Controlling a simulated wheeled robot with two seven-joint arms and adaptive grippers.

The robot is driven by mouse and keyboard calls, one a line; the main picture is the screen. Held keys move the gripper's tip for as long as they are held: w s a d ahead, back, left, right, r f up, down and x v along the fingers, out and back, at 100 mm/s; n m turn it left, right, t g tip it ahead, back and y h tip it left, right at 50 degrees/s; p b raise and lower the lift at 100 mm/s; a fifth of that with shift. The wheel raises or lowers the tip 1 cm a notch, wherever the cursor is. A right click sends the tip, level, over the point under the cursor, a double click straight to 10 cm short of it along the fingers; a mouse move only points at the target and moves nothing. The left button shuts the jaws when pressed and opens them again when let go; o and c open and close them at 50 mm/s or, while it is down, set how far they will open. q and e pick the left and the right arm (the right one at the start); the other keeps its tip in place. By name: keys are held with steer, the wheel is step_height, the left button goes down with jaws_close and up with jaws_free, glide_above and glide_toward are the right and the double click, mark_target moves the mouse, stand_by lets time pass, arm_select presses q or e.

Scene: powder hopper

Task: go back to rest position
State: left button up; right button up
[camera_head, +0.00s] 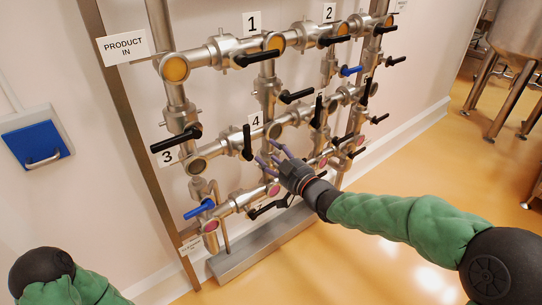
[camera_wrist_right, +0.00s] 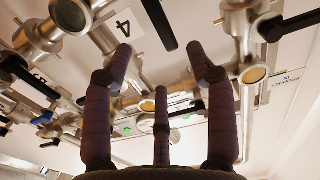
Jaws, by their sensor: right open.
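My right gripper (camera_head: 276,156) is in front of the middle of the pipe manifold (camera_head: 220,50), near the label 4 (camera_head: 255,120). Its purple fingers are spread open and hold nothing. In the right wrist view the open fingers (camera_wrist_right: 160,85) point at the pipes, with the label 4 (camera_wrist_right: 124,22) behind them. I cannot tell whether any finger touches a pipe or handle. My left arm shows only as a green sleeve at the lower left of the head view; its gripper is out of frame.
Black valve handles (camera_head: 257,58) and blue handles (camera_head: 199,209) stick out from the manifold around my right gripper. A blue wall box (camera_head: 37,144) is at left. A steel vessel on legs (camera_head: 518,40) stands at upper right. The orange floor (camera_head: 420,165) is open at right.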

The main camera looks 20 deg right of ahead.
steer(key=shift+f, duration=0.1)
steer(key=s+a+f+m+g+h, duration=0.1)
steer(key=s+f+m+g, duration=0.1)
steer(key=f, duration=0.7)
steer(key=s+a+f+m+g+p, duration=0.1)
steer(key=a+f+g, duration=0.15)
steer(key=f, duration=0.75)
steer(key=s+f+m+g+h, duration=0.1)
steer(key=s+f+m+g, duration=0.15)
steer(key=f, duration=0.65)
steer(key=s+a+f+m+g, duration=0.1)
steer(key=s+a+f+g, duration=0.2)
steer(key=s+f, duration=0.6)
steer(key=s+a+f+m+g+p, duration=0.1)
steer(key=s+a+f+g, duration=0.2)
steer(key=s+f+g, duration=0.3)
steer(key=s+f, duration=0.4)
steer(key=s, duration=0.4)
steer(key=shift+p, duration=0.3)
steer(key=shift+a+f, duration=0.1)
